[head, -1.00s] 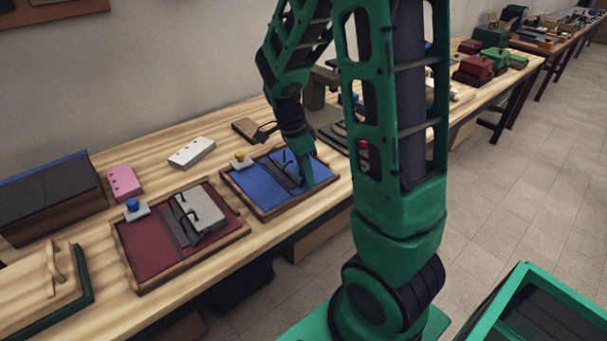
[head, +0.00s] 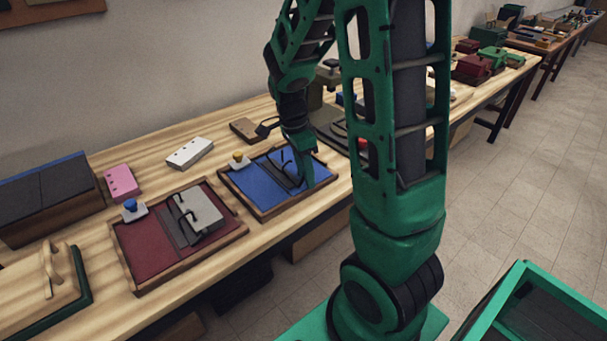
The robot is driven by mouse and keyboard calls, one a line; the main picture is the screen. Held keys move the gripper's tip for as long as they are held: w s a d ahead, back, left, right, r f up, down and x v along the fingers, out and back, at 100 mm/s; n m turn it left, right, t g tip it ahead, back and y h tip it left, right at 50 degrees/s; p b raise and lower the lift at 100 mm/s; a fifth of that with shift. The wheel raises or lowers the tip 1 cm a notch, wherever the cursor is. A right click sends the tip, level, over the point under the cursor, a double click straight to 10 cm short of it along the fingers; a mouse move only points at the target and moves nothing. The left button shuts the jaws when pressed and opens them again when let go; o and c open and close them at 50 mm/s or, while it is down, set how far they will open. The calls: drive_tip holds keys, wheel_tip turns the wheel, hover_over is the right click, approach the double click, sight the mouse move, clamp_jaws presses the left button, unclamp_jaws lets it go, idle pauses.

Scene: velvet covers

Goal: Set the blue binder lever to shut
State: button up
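The blue binder (head: 257,189) lies open in a wooden tray on the bench. A dark metal strip with thin dark curved rings or lever parts (head: 283,176) runs across its middle. My gripper (head: 309,181) points down over the right part of the binder, just right of the strip. Its fingertips seem close to or touching the blue surface or the lever; I cannot tell which. The finger gap is not clear from this side. The gripper and wrist hide the binder's back right part, and the lever's exact position is too small to tell.
A red binder (head: 146,248) with a grey block (head: 203,212) on it lies in a tray to the left. White (head: 190,153) and pink (head: 122,183) hole-punched blocks lie behind.

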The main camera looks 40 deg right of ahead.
wheel_tip(320, 180, up, 10)
drive_tip(key=w+a, duration=0.1)
drive_tip(key=shift+w+a, duration=0.2)
drive_tip(key=shift+r, duration=0.1)
clamp_jaws()
drive_tip(key=w+a+r+n+h, duration=0.25)
drive_tip(key=a+n, duration=0.25)
drive_tip(key=n, duration=0.5)
drive_tip(key=x, duration=1)
drive_tip(key=shift+s+d+f, duration=0.1)
drive_tip(key=shift+s+d, duration=0.25)
drive_tip(key=shift+d, duration=0.05)
